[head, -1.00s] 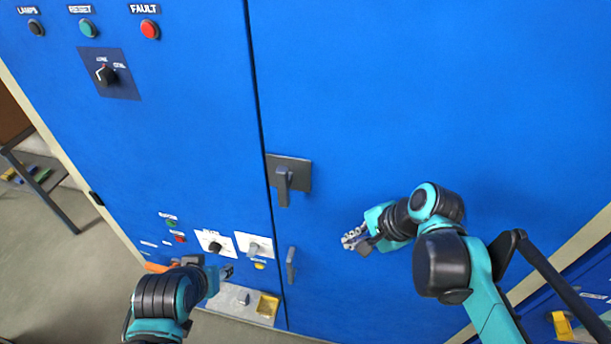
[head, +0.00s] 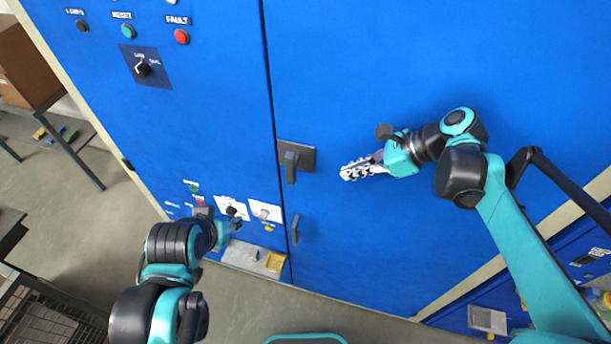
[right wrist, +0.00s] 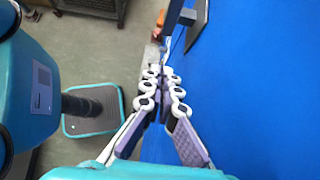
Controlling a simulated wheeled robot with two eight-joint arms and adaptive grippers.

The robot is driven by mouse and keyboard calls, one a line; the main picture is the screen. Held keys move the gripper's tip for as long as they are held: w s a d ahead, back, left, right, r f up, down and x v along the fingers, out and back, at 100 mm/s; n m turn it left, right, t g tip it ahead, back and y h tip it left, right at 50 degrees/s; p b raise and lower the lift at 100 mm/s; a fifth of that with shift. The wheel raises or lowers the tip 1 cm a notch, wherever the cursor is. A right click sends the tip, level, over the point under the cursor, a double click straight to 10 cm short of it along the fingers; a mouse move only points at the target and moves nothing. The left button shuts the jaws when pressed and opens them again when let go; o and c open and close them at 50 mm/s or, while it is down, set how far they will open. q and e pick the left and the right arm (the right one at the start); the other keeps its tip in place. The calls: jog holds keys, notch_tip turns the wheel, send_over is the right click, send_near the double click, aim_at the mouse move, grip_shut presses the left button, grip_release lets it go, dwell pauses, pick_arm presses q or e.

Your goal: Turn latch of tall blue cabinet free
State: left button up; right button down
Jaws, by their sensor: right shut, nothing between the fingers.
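The tall blue cabinet (head: 350,70) fills most of the head view. Its door carries a latch (head: 291,165), a dark lever on a grey plate, hanging straight down. A smaller grey handle (head: 295,230) sits below it. My right gripper (head: 345,173) is shut and empty, just right of the latch at about its height, fingers pointing left, apart from it. In the right wrist view its fingertips (right wrist: 163,72) are together, with the dark latch plate (right wrist: 198,25) beyond them. My left gripper (head: 237,224) is low by the left panel; its fingers are too small to judge.
The left door has buttons, a rotary knob (head: 143,69) and lower switches (head: 265,211). A metal box with a yellow part (head: 274,262) is at the cabinet's foot. A cart with a cardboard box (head: 25,70) stands left. Floor between is open.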

send_near(294, 183)
notch_tip(294, 183, down, 4)
jog(key=a, duration=0.3)
jog(key=shift+w+a+p, duration=0.45)
jog(key=shift+w+p, duration=0.05)
jog(key=shift+w, duration=0.2)
